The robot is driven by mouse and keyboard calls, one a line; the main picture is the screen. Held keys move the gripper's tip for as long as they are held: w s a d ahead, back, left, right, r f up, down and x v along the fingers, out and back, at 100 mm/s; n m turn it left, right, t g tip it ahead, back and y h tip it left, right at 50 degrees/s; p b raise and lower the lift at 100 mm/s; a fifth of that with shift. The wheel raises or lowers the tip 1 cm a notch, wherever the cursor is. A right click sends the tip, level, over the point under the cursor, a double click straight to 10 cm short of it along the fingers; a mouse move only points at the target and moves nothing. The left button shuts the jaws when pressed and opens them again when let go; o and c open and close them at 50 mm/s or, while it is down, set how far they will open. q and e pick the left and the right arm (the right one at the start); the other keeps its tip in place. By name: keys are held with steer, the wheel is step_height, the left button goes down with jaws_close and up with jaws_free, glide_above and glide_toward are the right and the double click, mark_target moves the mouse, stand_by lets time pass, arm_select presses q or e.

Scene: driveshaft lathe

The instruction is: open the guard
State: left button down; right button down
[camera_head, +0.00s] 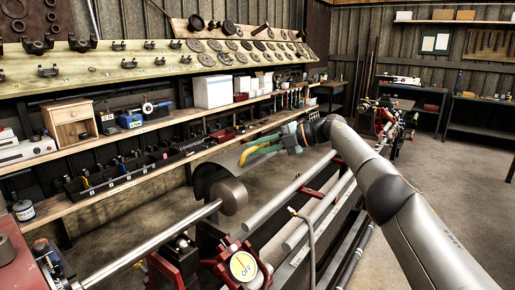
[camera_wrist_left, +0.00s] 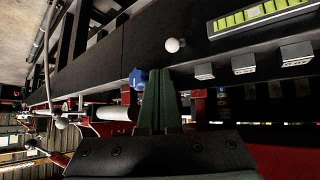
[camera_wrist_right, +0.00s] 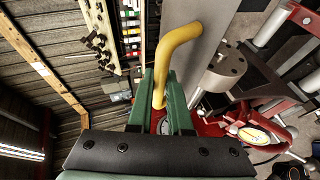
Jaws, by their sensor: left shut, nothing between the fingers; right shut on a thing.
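The guard shows as a curved grey cover (camera_head: 235,158) above the lathe bed, with a yellow handle (camera_head: 250,153) at its edge. My right gripper (camera_head: 270,147) is shut on that handle. In the right wrist view the yellow handle (camera_wrist_right: 178,48) runs down between the green fingers (camera_wrist_right: 162,98), beside the grey sheet of the guard (camera_wrist_right: 200,28). My left gripper (camera_wrist_left: 160,100) shows only in the left wrist view. It is shut and empty, close to a dark machine panel (camera_wrist_left: 140,45).
A steel shaft (camera_head: 150,245) with a thick round end (camera_head: 232,195) lies below the guard. A workbench with tool bins (camera_head: 120,172) runs along the wall. The floor at right is clear.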

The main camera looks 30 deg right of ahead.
steer(key=c, duration=0.8)
jaws_free()
steer(key=shift+c, duration=0.2)
steer(key=shift+s+d, duration=0.2)
steer(key=b+v, duration=0.2)
steer(key=v, duration=1)
